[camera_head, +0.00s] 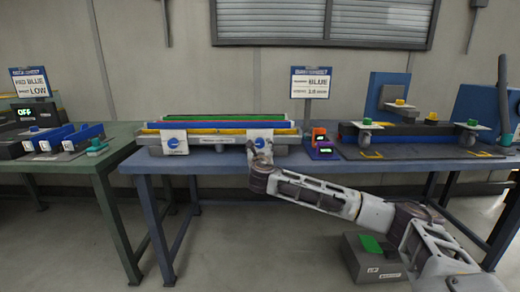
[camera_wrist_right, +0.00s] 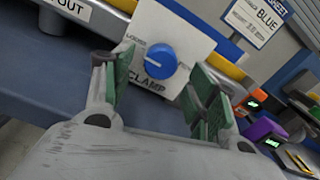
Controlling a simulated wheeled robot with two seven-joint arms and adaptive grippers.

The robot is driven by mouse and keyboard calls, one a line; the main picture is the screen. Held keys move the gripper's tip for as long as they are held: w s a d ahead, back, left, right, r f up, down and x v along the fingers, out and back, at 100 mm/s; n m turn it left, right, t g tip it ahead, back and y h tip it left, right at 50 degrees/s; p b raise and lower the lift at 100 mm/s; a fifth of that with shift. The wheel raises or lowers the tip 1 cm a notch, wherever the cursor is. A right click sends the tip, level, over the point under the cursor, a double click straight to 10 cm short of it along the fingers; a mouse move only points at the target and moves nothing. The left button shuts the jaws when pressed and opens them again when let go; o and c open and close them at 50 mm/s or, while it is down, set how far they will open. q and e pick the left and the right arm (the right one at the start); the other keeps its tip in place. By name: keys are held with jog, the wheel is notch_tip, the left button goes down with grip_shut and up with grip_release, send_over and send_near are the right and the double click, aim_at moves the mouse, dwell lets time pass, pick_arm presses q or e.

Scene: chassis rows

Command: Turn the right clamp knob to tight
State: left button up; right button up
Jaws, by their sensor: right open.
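The right clamp knob (camera_wrist_right: 160,61) is a round blue dial on a white plate marked CLAMP. Its white pointer mark points to the left in the right wrist view; the small lettering around it is too blurred to read surely. In the head view the knob (camera_head: 259,143) shows just above my right gripper (camera_head: 261,157). My right gripper, also in the wrist view (camera_wrist_right: 163,82), is open, with its green-padded fingers apart on either side of the plate's lower part. The knob lies beyond the fingertips and no contact shows. My left gripper is not in view.
A left clamp plate (camera_head: 174,142) with a similar blue knob is on the same fixture. Orange (camera_head: 319,135) and purple (camera_head: 322,151) display boxes stand to the right. A BLUE sign (camera_head: 310,82) stands behind. A grey box (camera_head: 375,257) is on the floor.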

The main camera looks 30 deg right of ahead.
aim_at(260, 145)
jog(key=shift+b+x, duration=0.35)
jog(key=shift+x, duration=0.8)
jog(key=shift+w+d, duration=0.3)
jog(key=shift+w, duration=0.2)
jog(key=c, duration=1)
jog(key=shift+c, duration=0.2)
